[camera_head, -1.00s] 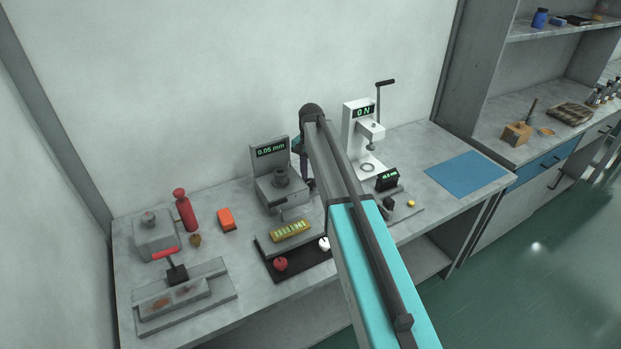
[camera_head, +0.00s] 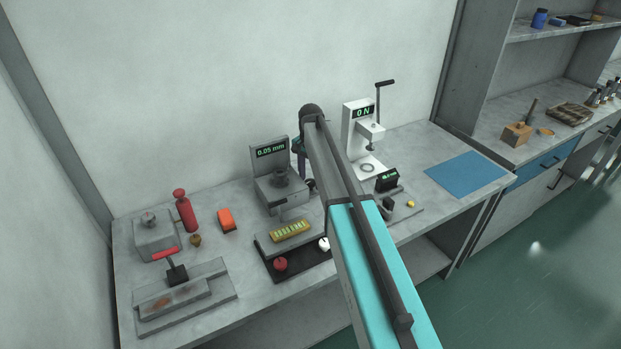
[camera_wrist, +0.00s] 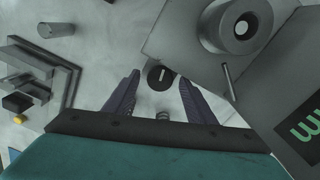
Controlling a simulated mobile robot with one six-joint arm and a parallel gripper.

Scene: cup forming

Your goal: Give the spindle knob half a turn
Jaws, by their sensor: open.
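The spindle knob (camera_wrist: 161,77) is a black disc with a white line across its face, beside the grey gauge body (camera_wrist: 190,45). In the wrist view my gripper (camera_wrist: 160,82) is open, with one dark finger on each side of the knob. Gaps show between the knob and both fingers, so they appear apart; how far the tips stand from it in depth I cannot tell. In the head view the gauge (camera_head: 272,178) stands on the bench with a display reading 0.05 mm. My arm hides most of my gripper there.
A white press (camera_head: 357,125) reading 0 N stands right of my arm. A black tray (camera_head: 300,268) with a red and a white knob lies in front of the gauge. A blue mat (camera_head: 466,172) lies right.

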